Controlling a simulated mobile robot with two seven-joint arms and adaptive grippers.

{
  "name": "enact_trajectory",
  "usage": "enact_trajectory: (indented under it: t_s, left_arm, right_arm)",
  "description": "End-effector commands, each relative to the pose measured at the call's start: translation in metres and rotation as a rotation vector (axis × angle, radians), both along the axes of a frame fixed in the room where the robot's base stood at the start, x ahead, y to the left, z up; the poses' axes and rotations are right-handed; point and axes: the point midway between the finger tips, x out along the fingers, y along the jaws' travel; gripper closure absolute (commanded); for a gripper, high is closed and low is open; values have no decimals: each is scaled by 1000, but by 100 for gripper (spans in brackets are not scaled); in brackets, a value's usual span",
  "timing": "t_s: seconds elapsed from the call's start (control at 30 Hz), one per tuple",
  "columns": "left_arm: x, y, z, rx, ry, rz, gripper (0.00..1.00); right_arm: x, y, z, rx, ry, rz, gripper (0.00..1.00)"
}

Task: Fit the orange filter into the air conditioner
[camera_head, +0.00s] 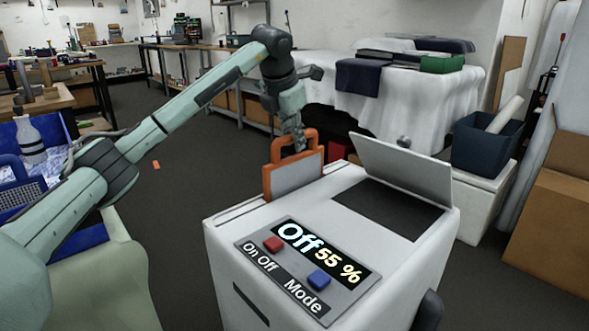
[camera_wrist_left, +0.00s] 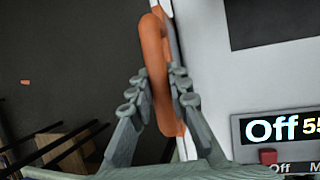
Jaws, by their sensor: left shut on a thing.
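The orange filter (camera_head: 293,174) has an orange frame with a handle on top and a pale grey panel. It stands upright at the left back edge of the white air conditioner (camera_head: 230,258). My left gripper (camera_head: 299,146) is shut on its handle from above. I cannot tell whether the filter's lower edge is inside a slot. My right gripper is not in view.
The air conditioner's top has an open grey flap (camera_head: 402,168) and a panel (camera_head: 308,270) reading "Off 55 %" with red and blue buttons. A blue crate (camera_head: 62,140) with a bottle (camera_head: 30,140) is at left. Cardboard boxes (camera_head: 553,225) stand at right.

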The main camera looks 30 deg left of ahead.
Motion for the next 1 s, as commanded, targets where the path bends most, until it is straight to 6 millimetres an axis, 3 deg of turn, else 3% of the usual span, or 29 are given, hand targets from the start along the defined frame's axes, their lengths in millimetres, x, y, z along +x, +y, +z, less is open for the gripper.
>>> enact_trajectory:
  t_s: [0.1, 0.33, 0.57, 0.93, 0.97, 1.0]
  left_arm:
    - [0, 0, -21, 0, 0, 0, 100]
    - [0, 0, -38, 0, 0, 1, 100]
    - [0, 0, -68, -1, -1, -1, 100]
    - [0, 0, -73, 0, -2, 0, 100]
    - [0, 0, -72, 0, -1, 0, 79]
    - [0, 0, -72, 0, -1, 0, 74]
  right_arm:
    - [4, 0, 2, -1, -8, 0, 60]
    - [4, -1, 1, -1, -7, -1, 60]
    - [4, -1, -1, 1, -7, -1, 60]
    - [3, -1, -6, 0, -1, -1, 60]
    - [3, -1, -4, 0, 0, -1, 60]
    - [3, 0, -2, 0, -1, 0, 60]
